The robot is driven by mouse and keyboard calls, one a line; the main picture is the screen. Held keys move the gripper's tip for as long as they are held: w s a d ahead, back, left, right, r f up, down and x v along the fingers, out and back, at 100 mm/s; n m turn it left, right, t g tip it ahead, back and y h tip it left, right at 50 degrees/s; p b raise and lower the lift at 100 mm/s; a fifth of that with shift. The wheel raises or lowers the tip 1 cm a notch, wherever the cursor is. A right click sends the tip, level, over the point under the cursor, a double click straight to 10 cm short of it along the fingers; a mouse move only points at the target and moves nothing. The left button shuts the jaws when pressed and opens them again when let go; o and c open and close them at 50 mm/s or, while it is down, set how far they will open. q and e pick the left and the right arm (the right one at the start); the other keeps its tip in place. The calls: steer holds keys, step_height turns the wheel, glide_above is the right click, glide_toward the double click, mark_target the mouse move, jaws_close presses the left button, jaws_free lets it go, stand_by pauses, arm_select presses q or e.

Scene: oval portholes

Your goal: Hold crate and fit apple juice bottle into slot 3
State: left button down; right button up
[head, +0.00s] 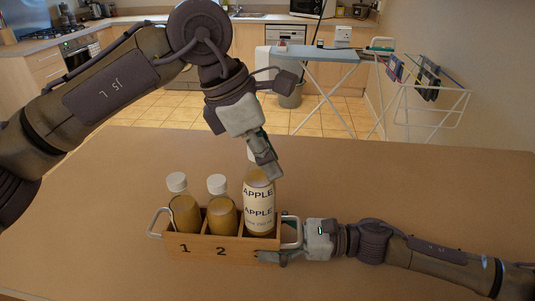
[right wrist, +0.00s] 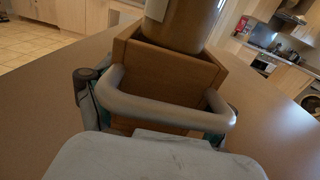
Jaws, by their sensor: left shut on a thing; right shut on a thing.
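The wooden crate (head: 212,251) stands on the table, with two capped juice bottles (head: 185,212) (head: 222,214) in slots 1 and 2. The apple juice bottle (head: 259,207) is upright at slot 3, higher than its neighbours; its base is hidden in the head view. My left gripper (head: 263,160) is shut on its top from above. My right gripper (head: 288,242) is shut on the crate's right handle (head: 292,231). In the right wrist view, the handle (right wrist: 160,110) crosses in front of the crate's end wall (right wrist: 165,75), and the bottle (right wrist: 183,22) shows over it. Its depth in the slot is unclear.
The brown table (head: 420,190) is bare around the crate. The crate's left handle (head: 155,223) is free. An ironing board (head: 315,54) and drying rack (head: 430,95) stand on the floor beyond the table.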

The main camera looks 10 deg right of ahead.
mark_target(268, 186)
arm_select(q)
steer(key=shift+f, duration=0.2)
steer(key=shift+f, duration=0.45)
steer(key=shift+f, duration=0.45)
stand_by(0.3)
steer(key=shift+f, duration=0.7)
steer(key=shift+f, duration=0.45)
steer(key=shift+f, duration=0.65)
steer(key=shift+f, duration=0.15)
stand_by(0.3)
steer(key=shift+f, duration=0.4)
